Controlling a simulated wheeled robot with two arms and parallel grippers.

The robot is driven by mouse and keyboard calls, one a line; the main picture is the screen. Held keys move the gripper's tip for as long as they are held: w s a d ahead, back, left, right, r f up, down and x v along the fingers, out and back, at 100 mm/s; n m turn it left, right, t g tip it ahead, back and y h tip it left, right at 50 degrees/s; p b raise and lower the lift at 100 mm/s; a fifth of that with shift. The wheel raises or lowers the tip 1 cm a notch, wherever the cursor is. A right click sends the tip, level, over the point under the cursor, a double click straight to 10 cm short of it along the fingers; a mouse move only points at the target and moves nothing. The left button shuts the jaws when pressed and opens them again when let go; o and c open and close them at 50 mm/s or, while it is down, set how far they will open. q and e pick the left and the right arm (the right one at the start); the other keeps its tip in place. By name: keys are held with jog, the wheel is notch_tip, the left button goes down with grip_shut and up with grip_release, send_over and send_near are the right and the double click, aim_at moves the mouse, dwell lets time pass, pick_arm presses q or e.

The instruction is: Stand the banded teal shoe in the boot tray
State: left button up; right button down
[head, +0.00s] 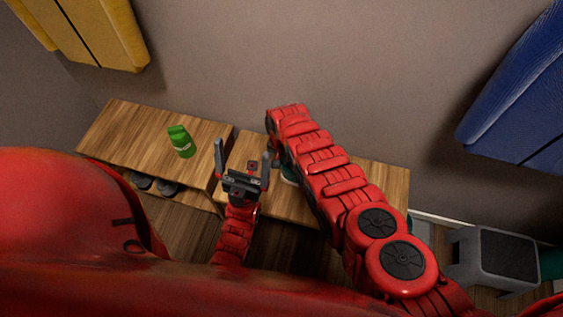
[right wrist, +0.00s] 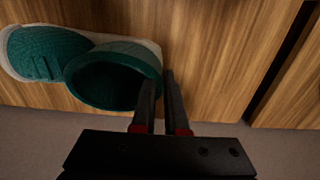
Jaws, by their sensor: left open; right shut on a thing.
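The teal shoe (right wrist: 118,75) has a pale sole and a lighter strip around its opening. In the right wrist view it lies over the wooden bench top, toe to the left; whether it touches the wood I cannot tell. My right gripper (right wrist: 160,88) is shut on the shoe's heel rim, one finger inside the opening. In the head view my right arm hides most of the shoe; a small teal part (head: 289,174) shows beside it. My left gripper (head: 242,163) is open and empty above the bench's middle. I cannot make out a boot tray.
A green object (head: 181,142) stands on the left bench section (head: 125,125). Dark shoes (head: 155,184) sit below that section. A grey step stool (head: 492,258) stands at the right. Yellow (head: 95,30) and blue (head: 520,95) garments hang on the wall. A dark gap splits the bench top.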

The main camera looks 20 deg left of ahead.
jog(key=c, duration=0.9)
grip_release()
jog(key=shift+f, duration=0.1)
jog(key=shift+c, duration=0.2)
